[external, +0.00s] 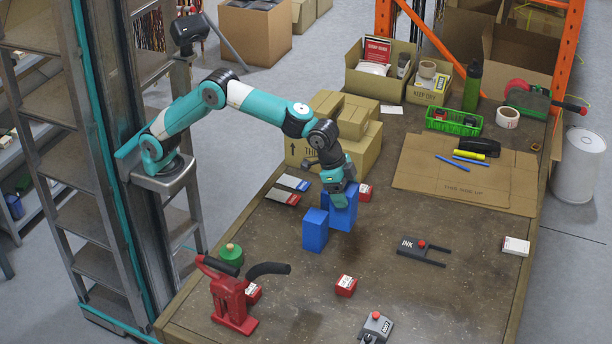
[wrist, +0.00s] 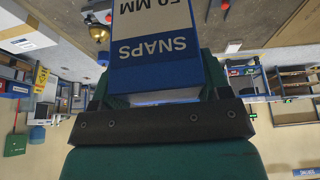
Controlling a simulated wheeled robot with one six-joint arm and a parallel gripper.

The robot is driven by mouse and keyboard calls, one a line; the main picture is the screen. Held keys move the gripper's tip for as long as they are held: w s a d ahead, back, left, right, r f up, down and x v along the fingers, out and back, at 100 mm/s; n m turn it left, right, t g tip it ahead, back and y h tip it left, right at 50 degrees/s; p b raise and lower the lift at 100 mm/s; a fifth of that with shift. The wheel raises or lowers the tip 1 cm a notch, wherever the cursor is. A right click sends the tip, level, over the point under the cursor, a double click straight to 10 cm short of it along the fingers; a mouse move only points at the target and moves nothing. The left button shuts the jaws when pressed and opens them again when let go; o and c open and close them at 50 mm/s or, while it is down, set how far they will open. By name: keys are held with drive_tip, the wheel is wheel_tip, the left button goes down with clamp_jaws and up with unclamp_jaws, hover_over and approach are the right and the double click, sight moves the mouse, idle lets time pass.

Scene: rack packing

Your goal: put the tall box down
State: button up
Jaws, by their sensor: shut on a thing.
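The tall box (external: 341,212) is blue and stands upright between the jaws of my gripper (external: 338,195), near the middle of the table. My gripper is shut on it from above. In the wrist view the tall box (wrist: 155,45) shows a blue and white face with the print "SNAPS", upside down, between the green fingers. I cannot tell whether its base touches the table (external: 420,305). A smaller blue box (external: 314,231) stands on the table just left of it; any gap between them is hard to see.
Small red boxes lie behind (external: 365,192) and in front (external: 346,286). Grey-and-red packs (external: 280,197) lie to the left, cartons (external: 368,148) behind. An ink pad (external: 421,250) lies right. Table between is clear.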

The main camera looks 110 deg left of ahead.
drive_tip(key=s+d, duration=0.8)
drive_tip(key=s, duration=0.4)
wheel_tip(320, 180, down, 20)
drive_tip(key=p, duration=0.1)
drive_tip(key=shift+w+d+f+p, duration=0.15)
drive_tip(key=shift+w+d+p, duration=0.05)
drive_tip(key=shift+p, duration=0.2)
drive_tip(key=shift+f, duration=0.15)
drive_tip(key=o, duration=1.1)
